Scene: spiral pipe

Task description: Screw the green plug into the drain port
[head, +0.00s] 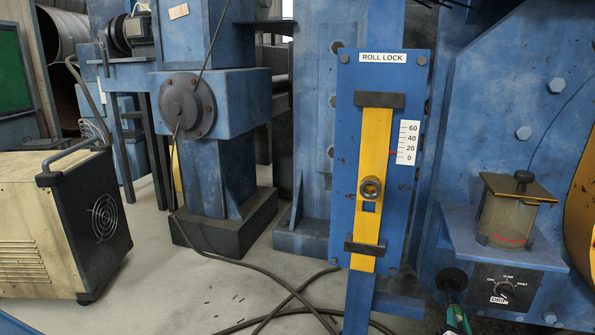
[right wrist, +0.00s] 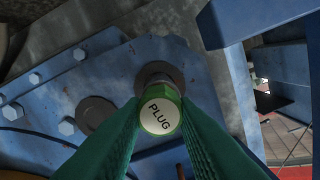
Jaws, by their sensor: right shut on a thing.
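The green plug (right wrist: 160,115), with a pale face marked PLUG, sits between the two green fingers of my right gripper (right wrist: 160,108) in the right wrist view. The gripper is shut on it. Directly behind the plug is a round, rusty metal fitting (right wrist: 154,72), apparently the drain port. The plug overlaps it in the picture, and I cannot tell whether the threads are engaged. In the head view the right gripper (head: 457,319) shows only as a green tip at the bottom edge, just below a dark round fitting (head: 451,280). My left gripper is not in view.
The blue ROLL LOCK post (head: 345,150) rises to the left. A blue beam (right wrist: 255,22) lies at the wrist view's upper right.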

